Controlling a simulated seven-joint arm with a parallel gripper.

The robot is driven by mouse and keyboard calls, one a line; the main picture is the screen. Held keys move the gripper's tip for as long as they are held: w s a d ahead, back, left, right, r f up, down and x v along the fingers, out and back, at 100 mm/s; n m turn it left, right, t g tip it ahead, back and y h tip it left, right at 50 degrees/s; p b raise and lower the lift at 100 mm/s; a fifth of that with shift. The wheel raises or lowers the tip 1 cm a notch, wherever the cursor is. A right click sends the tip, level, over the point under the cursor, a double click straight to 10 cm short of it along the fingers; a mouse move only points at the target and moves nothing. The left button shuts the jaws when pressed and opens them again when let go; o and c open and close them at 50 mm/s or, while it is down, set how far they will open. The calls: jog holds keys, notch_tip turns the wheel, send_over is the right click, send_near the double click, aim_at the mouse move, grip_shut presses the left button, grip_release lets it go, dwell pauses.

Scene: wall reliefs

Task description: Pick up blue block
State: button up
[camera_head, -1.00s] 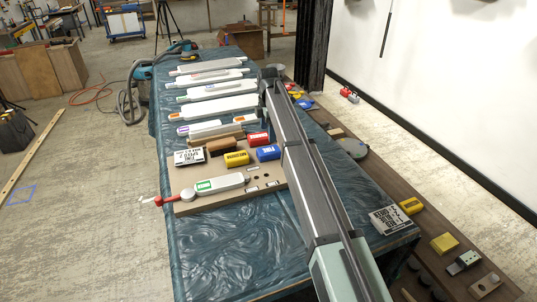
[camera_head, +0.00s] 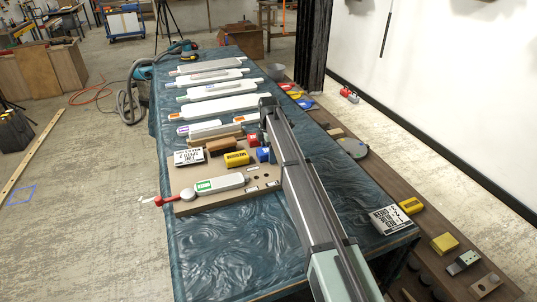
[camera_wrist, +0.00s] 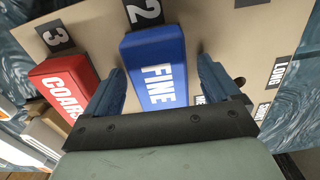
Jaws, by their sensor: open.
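The blue block (camera_wrist: 157,68), marked "FINE", lies on a tan board (camera_wrist: 225,40) beside a black tag with a "2". In the wrist view it stands between the two blue fingers of my gripper (camera_wrist: 160,75), which are open, with a small gap visible on each side. In the head view the blue block (camera_head: 263,155) is partly hidden by my arm, and my gripper is hidden behind the arm there.
A red block (camera_wrist: 68,85) marked "COARS…" lies left of the blue one, near the left finger. A yellow block (camera_head: 236,158), a brown block (camera_head: 222,145) and a white tool with a green label (camera_head: 215,184) share the board. Long white tools lie behind.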

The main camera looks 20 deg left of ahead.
jog(key=c, duration=1.1)
jog(key=shift+r, duration=0.1)
notch_tip(320, 180, up, 10)
jog(key=shift+f, duration=0.1)
dwell(0.3)
